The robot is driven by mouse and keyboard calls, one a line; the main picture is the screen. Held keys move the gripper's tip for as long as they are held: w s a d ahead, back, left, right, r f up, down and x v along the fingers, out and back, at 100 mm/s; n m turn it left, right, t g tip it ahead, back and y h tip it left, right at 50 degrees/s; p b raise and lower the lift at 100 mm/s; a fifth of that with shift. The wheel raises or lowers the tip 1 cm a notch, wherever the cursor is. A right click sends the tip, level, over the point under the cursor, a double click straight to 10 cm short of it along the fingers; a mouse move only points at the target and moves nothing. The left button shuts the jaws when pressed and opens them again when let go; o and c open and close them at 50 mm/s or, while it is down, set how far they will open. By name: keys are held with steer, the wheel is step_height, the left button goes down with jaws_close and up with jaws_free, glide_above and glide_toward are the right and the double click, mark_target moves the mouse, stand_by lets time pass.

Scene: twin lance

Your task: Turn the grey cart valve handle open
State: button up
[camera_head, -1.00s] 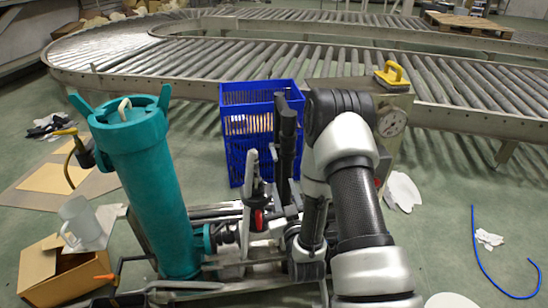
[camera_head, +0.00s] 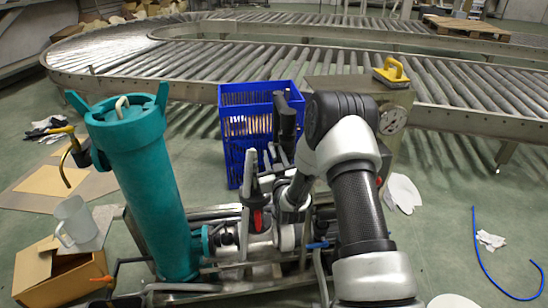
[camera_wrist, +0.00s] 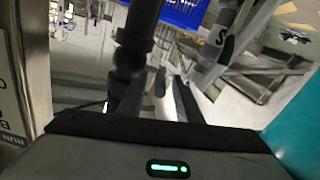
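A pale grey upright lever (camera_head: 249,180) stands on the pipework of the low grey cart (camera_head: 225,283), just right of the teal cylinder (camera_head: 150,190). A red-and-black part (camera_head: 258,208) sits beside its lower end. I cannot tell for certain which handle is the grey valve handle. My wrist is bent down just right of this lever in the head view, with my gripper partly hidden among the cart's parts. In the wrist view, my gripper (camera_wrist: 180,98) shows narrow dark fingers beside a dark upright post (camera_wrist: 130,60). Contact and finger gap are unclear.
A blue crate (camera_head: 232,135) stands behind the cart. A roller conveyor (camera_head: 450,85) crosses behind.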

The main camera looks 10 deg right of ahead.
jaws_close()
steer(key=shift+r, duration=0.1)
